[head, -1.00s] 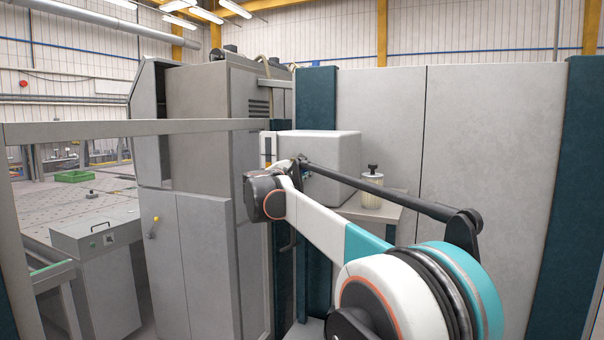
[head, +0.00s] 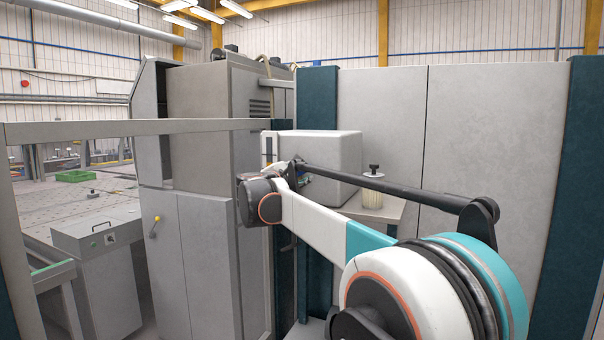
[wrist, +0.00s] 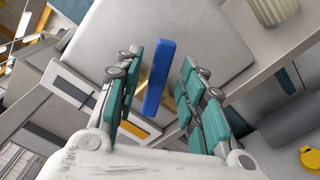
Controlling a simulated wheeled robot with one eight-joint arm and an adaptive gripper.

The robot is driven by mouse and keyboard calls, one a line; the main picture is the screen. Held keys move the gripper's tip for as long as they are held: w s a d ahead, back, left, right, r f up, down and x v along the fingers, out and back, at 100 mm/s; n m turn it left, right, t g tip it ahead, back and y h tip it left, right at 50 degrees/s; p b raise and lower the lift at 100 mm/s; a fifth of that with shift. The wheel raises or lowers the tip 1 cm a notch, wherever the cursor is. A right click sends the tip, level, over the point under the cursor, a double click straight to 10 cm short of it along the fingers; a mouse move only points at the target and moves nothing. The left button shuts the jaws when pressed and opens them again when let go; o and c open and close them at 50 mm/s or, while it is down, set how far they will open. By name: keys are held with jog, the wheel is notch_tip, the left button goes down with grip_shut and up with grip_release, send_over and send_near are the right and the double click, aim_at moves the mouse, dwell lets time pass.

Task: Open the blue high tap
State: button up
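The blue high tap shows in the wrist view as a blue bar-shaped handle (wrist: 158,78), standing out in front of a white box-shaped unit. My gripper (wrist: 160,85) is open, with one teal-padded finger on each side of the blue handle. I cannot tell how deep the handle sits between the fingers. In the head view my arm reaches toward the white box (head: 335,155); my fingers and the blue handle cannot be made out there.
A ribbed pale container (head: 372,197) with a black knob stands on a ledge right of the white box. A yellow round part (wrist: 310,158) lies at the wrist view's lower right. A rail (head: 130,128) crosses the left.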

jog(key=v, duration=0.9)
jog(key=shift+s, duration=0.1)
